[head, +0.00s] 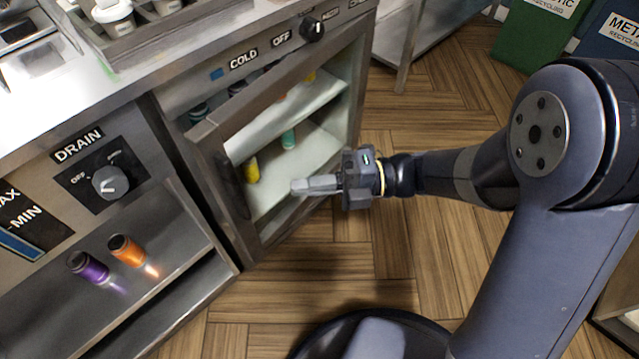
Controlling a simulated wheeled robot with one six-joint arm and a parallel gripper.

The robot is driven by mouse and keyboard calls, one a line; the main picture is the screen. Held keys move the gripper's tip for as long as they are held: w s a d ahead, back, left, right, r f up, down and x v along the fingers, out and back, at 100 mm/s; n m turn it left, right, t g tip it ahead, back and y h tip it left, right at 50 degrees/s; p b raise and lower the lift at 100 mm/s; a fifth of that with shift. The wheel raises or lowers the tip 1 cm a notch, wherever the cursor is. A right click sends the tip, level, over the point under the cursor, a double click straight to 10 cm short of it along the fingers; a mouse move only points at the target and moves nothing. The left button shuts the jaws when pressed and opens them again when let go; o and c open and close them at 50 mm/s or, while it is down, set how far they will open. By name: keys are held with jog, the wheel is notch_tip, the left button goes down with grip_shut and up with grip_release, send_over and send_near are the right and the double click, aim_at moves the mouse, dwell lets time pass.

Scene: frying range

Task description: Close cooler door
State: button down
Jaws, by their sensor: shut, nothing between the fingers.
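The cooler door (215,178) is a metal-framed glass door at the upper middle. It stands partly open, with its left edge swung out from the cabinet and its right edge near the cabinet's right side. A dark upright handle (231,186) is near its left edge. Shelves with several small coloured bottles show through the glass. My gripper (300,186) is shut and empty, pointing left, in front of the lower part of the glass. I cannot tell whether its fingertips touch the door.
The COLD dial (312,28) is on the panel above the door. A purple bottle (90,268) and an orange bottle (127,251) sit on a lower shelf at left, under the DRAIN knob (110,182). A green recycling bin (530,35) stands at back right.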

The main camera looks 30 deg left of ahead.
aim_at(235, 176)
jog(key=s+a+b, duration=0.1)
jog(key=a, duration=0.1)
jog(key=s+a+b, duration=0.1)
jog(key=a, duration=0.2)
jog(key=s+a+b, duration=0.1)
jog(key=a, duration=0.2)
jog(key=shift+a, duration=0.15)
jog(key=shift+a+r+p, duration=0.2)
jog(key=shift+a+p, duration=0.25)
jog(key=a+p, duration=0.1)
jog(key=a, duration=0.1)
jog(key=a+m+t+y+p, duration=0.1)
jog(key=a+p, duration=0.1)
jog(key=a+t+p, duration=0.1)
jog(key=a, duration=0.1)
jog(key=shift+w+a+m+y, duration=0.1)
jog(key=shift+w+m+y, duration=0.2)
jog(key=shift+w+m, duration=0.1)
jog(key=shift+s, duration=0.1)
